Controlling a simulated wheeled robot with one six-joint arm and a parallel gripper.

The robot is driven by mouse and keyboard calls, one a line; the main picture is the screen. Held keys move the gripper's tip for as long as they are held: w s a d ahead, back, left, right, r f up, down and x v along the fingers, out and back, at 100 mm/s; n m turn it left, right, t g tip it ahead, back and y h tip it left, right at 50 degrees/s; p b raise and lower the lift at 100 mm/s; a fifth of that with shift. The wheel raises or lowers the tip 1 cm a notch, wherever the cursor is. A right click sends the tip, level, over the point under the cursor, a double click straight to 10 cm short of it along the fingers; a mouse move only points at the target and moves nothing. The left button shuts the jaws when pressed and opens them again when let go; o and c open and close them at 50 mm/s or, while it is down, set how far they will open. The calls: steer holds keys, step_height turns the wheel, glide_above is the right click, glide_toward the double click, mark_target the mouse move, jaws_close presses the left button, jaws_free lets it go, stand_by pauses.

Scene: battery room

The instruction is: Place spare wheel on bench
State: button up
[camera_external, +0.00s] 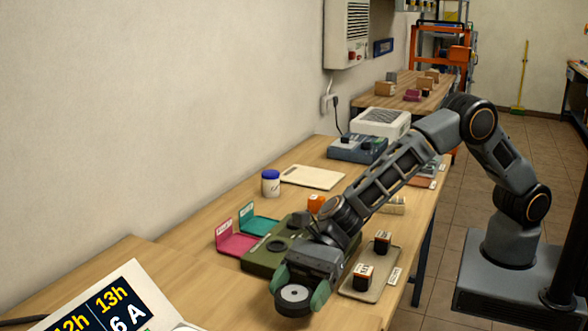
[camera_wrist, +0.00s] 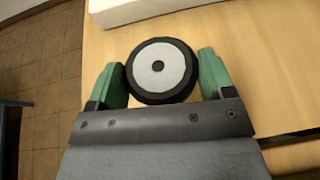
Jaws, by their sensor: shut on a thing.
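The spare wheel (camera_external: 294,299) is a small disc with a black rim and a pale grey face with a dark centre hole. My gripper (camera_external: 297,293) is shut on it, with one green finger on each side. In the wrist view the wheel (camera_wrist: 159,70) sits between the green fingertips of my gripper (camera_wrist: 162,75). The bench (camera_external: 240,299) is a wooden top under and around the gripper. The wheel is over the near part of the bench; I cannot tell whether it touches the surface.
A dark green case (camera_external: 262,262) stands just behind the gripper. A tan tray (camera_external: 382,284) with orange-and-black blocks lies to the right. Pink (camera_external: 238,243) and teal (camera_external: 262,223) open holders stand at left. A sign (camera_external: 112,308) fills the lower left corner. Bare wood lies left of the gripper.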

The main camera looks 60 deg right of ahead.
mark_target(296, 320)
steer(key=shift+w+a+f, duration=0.1)
steer(key=shift+f, duration=0.8)
steer(key=shift+w+a+f, duration=0.1)
steer(key=shift+f, duration=0.8)
steer(key=shift+f, duration=0.15)
steer(key=o, duration=1)
steer(key=shift+o, duration=0.2)
steer(key=shift+d+r, duration=0.2)
steer(key=shift+r, duration=0.05)
steer(key=v, duration=1.1)
steer(key=shift+d+b, duration=0.3)
steer(key=shift+d, duration=0.1)
